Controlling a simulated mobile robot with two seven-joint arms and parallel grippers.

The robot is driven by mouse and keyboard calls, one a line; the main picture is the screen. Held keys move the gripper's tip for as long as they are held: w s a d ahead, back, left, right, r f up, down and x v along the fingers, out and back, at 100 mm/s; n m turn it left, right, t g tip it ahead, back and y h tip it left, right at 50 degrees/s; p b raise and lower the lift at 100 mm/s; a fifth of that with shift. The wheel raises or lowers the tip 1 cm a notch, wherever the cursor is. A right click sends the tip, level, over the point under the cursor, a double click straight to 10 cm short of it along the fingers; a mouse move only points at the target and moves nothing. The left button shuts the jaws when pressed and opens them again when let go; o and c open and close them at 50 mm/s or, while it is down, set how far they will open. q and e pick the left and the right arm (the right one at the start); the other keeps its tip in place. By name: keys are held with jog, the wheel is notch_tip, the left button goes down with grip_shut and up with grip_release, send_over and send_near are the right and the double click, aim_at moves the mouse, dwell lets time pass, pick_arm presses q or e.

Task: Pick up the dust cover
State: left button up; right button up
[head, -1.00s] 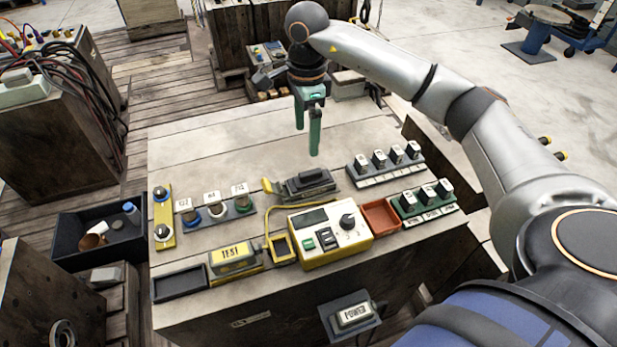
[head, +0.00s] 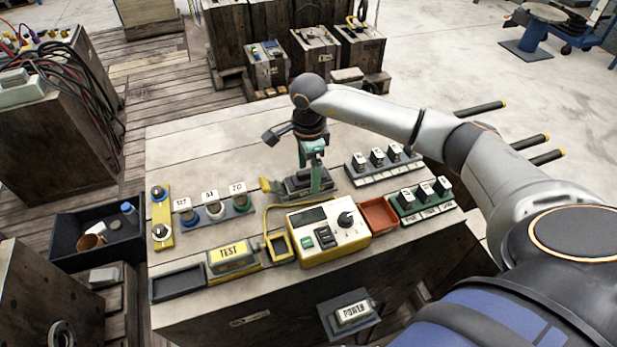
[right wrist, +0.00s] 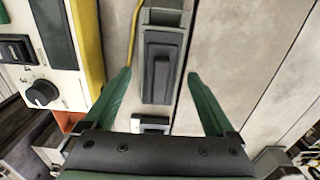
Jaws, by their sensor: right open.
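A dark grey ridged block, which looks like the dust cover (head: 297,187), sits on a grey base on the bench behind the yellow meter. In the right wrist view the block (right wrist: 161,68) lies lengthwise between the two green fingers. My right gripper (head: 311,180) points down at it, open, with a finger on either side; it also shows in the right wrist view (right wrist: 158,76). Gaps show between block and fingers there. In the head view a finger hides part of the block. I cannot tell the fingertips' exact height. My left gripper is out of view.
The yellow meter (head: 318,246) stands close in front, with a yellow cable (head: 268,222) at its left. Switch rows (head: 384,166) and a red tray (head: 378,215) lie to the right. Capped knobs (head: 212,207) and a TEST block (head: 231,255) lie left. The far bench top is clear.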

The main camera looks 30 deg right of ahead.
jog(key=shift+c, duration=0.4)
grip_shut()
dwell(0.4)
